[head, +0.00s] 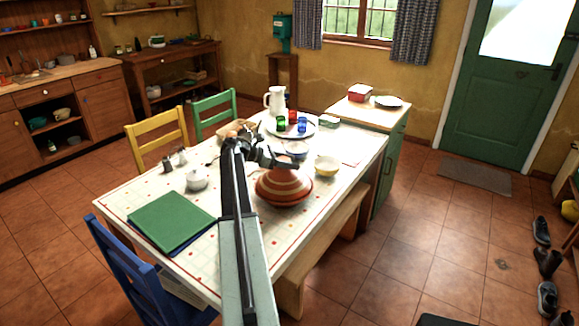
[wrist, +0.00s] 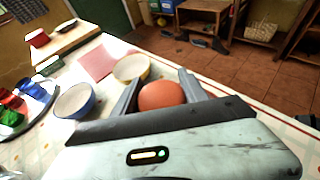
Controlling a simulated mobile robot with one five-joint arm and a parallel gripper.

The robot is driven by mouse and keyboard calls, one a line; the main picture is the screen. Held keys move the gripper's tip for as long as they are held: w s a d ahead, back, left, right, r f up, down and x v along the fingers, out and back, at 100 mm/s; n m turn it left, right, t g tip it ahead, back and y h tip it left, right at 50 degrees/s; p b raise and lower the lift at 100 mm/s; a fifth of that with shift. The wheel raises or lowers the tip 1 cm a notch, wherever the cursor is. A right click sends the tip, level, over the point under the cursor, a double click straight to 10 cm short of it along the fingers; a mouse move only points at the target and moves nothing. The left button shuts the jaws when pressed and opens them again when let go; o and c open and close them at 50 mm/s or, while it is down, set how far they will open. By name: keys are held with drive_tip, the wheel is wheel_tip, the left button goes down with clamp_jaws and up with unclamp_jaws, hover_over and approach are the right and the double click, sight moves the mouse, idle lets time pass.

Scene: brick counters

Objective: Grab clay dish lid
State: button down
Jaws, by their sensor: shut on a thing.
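The clay dish lid (head: 284,184) is orange-brown with pale bands, a wide rounded cone near the right long edge of the table. My gripper (head: 287,160) is above it, at its top. In the wrist view the lid's round orange top (wrist: 161,96) sits between the two fingers of my gripper (wrist: 160,88), which are shut on it. The lid's lower edge is low over the table; I cannot tell whether a dish base is under it or whether it is raised.
A yellow bowl (head: 327,166) stands close right of the lid, and a blue bowl (wrist: 74,101) stands behind it.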

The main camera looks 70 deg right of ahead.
drive_tip(key=shift+r+p, duration=0.4)
drive_tip(key=shift+r, duration=0.35)
wheel_tip(320, 180, up, 2)
drive_tip(key=shift+p, duration=1)
drive_tip(key=w+a+p, duration=0.1)
drive_tip(key=w+a, duration=0.8)
drive_tip(key=a, duration=0.4)
drive_tip(key=shift+w+r, duration=0.2)
drive_tip(key=shift+r, duration=0.25)
